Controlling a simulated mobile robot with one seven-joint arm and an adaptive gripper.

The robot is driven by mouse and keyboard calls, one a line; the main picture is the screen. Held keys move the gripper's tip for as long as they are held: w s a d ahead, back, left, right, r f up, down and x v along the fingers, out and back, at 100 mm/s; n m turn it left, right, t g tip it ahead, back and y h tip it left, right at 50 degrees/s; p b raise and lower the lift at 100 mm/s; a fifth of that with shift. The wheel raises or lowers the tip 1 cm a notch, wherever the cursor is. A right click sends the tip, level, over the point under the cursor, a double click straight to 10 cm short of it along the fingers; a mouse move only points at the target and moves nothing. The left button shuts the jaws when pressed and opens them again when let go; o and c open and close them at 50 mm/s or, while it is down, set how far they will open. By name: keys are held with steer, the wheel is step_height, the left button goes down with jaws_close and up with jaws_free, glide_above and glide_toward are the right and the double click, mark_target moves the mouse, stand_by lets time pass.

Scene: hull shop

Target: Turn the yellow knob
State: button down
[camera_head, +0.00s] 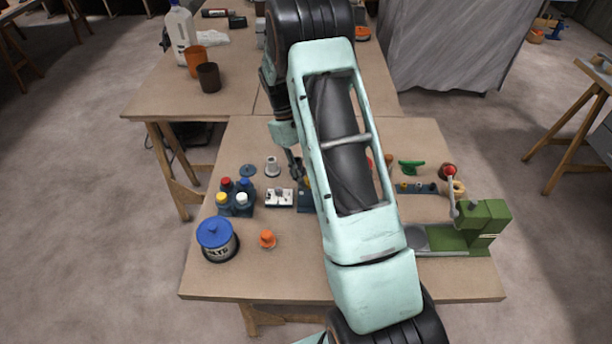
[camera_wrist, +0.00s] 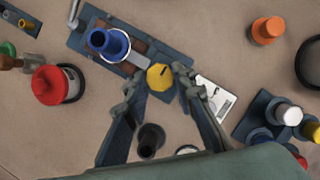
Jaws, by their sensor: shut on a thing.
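The yellow knob (camera_wrist: 160,77) is faceted, with a dark mark on its top. It sits at one end of a dark blue base plate (camera_wrist: 178,52) in the wrist view. My gripper (camera_wrist: 159,75) has one finger on each side of the knob and is shut on it. In the head view my gripper (camera_head: 296,170) reaches down to the bench beside my arm. There my arm hides most of the plate (camera_head: 305,200), and I cannot make out the knob clearly.
On the same plate stands a blue-rimmed cylinder (camera_wrist: 108,43). A red-topped jar (camera_wrist: 55,84), an orange knob-like piece (camera_wrist: 267,30), a white switch plate (camera_wrist: 216,98) and a block of coloured caps (camera_wrist: 280,118) are close around. A green press (camera_head: 480,225) stands at the bench's right.

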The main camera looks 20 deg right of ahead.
steer(key=m, duration=0.2)
steer(key=m+y, duration=0.2)
steer(key=m, duration=0.1)
steer(key=shift+d+m, duration=0.25)
steer(key=shift+m, duration=0.05)
steer(key=m+y, duration=0.1)
steer(key=m, duration=0.2)
steer(key=m+y+b, duration=0.1)
steer(key=m, duration=0.1)
steer(key=shift+d+m+t, duration=0.2)
steer(key=shift+m+t, duration=0.1)
steer(key=shift+m, duration=0.4)
steer(key=c, duration=1.6)
jaws_free()
steer(key=shift+r, duration=0.1)
steer(key=v, duration=1.1)
steer(key=shift+d+r, duration=0.3)
steer(key=shift+r, duration=0.05)
